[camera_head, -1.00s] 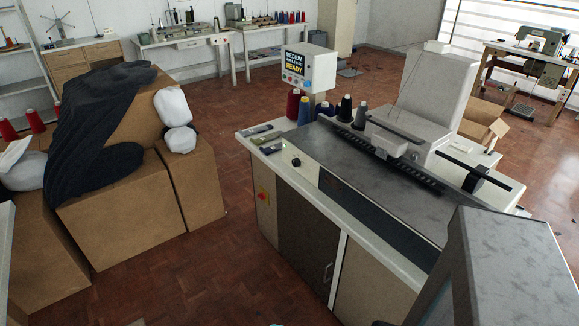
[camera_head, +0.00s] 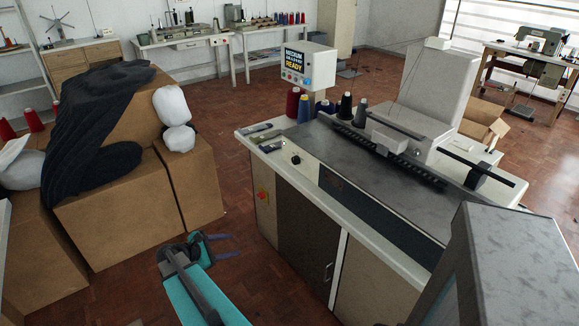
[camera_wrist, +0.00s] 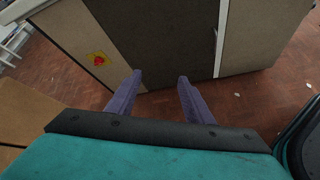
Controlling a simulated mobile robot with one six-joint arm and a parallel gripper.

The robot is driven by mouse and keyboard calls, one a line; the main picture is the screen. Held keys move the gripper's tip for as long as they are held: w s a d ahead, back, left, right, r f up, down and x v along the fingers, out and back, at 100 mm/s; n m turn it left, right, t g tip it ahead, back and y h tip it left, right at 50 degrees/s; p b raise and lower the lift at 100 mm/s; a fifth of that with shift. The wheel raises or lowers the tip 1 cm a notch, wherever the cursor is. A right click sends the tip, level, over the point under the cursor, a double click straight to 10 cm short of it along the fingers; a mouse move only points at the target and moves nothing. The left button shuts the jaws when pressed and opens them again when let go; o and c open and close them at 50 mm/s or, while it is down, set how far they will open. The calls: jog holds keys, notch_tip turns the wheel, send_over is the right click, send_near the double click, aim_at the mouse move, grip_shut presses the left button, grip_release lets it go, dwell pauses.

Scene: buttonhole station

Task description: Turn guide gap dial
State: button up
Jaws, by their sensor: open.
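The guide gap dial appears to be the small dark round knob (camera_head: 295,159) on a pale plate at the front left of the buttonhole station's top (camera_head: 400,258). My gripper (camera_head: 236,243) is open and empty, low in front of the cabinet, below and to the left of the knob. Its two purple fingers are apart. In the wrist view, the gripper (camera_wrist: 160,76) faces the cabinet's lower front and the floor. The knob does not show in that view.
A control box (camera_head: 307,65) with a lit screen reading READY stands at the station's back left, beside thread cones (camera_head: 304,109). A red button on yellow (camera_head: 263,195) is on the cabinet front. Cardboard boxes (camera_head: 110,220) stand left; floor lies between.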

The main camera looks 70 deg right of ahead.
jog(key=s+d+r+n+g+h, duration=0.1)
jog(key=s+d+r+g+h, duration=0.15)
jog(key=d+r, duration=0.9)
jog(key=n+g+h+b, duration=0.1)
jog(key=n+h, duration=0.1)
jog(key=h, duration=0.1)
send_near(294, 161)
jog(key=v, duration=0.6)
jog(key=shift+w+d+r+y, duration=0.1)
jog(key=shift+r+y, duration=0.15)
jog(key=shift+r, duration=0.1)
jog(key=shift+d+m, duration=0.1)
jog(key=shift+m, duration=0.2)
jog(key=p+x, duration=0.2)
jog(key=x, duration=1.1)
jog(key=shift+s+d, duration=0.2)
jog(key=shift+s, duration=0.05)
jog(key=shift+f, duration=0.1)
jog(key=c, duration=1)
